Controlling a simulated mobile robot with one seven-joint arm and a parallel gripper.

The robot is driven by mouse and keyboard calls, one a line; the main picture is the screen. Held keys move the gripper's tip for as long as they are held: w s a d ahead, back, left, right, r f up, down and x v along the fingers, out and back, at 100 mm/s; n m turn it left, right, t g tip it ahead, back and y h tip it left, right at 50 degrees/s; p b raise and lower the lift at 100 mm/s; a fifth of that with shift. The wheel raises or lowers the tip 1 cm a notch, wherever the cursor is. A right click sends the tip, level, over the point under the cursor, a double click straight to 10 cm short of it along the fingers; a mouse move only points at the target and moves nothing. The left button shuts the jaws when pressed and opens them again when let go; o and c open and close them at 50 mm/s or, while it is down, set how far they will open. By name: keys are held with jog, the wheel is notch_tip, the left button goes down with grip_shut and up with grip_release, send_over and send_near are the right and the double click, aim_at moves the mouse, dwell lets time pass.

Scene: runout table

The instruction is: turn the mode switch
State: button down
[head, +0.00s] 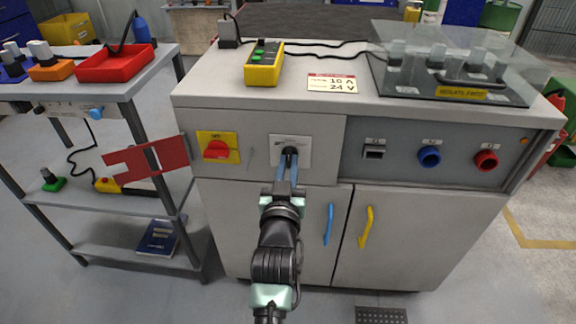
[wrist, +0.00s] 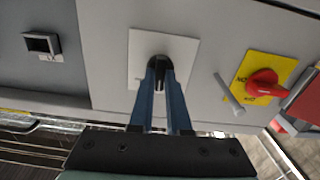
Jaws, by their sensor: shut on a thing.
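The mode switch (head: 290,151) is a black knob on a pale square plate (head: 290,163) on the front of the grey cabinet. It also shows in the wrist view (wrist: 160,66), partly hidden by the fingers. My gripper (head: 287,165) has its two blue fingers at the knob, one on each side. In the wrist view my gripper (wrist: 158,80) is shut on the knob. The writing on the plate is too small to read.
A red rotary switch (head: 216,150) on a yellow plate sits left of the mode switch. Blue (head: 429,156) and red (head: 486,160) sockets are on the right. Blue (head: 328,224) and yellow (head: 365,227) door handles are below. A grey shelf cart (head: 150,85) stands at the left.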

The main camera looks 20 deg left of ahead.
jog(key=shift+m, duration=0.3)
jog(key=c, duration=0.9)
grip_release()
jog(key=shift+s, duration=0.15)
jog(key=p+v, duration=0.1)
jog(key=v, duration=1.1)
jog(key=shift+s+d+r, duration=0.1)
jog(key=shift+s+d, duration=0.05)
jog(key=shift+s, duration=0.2)
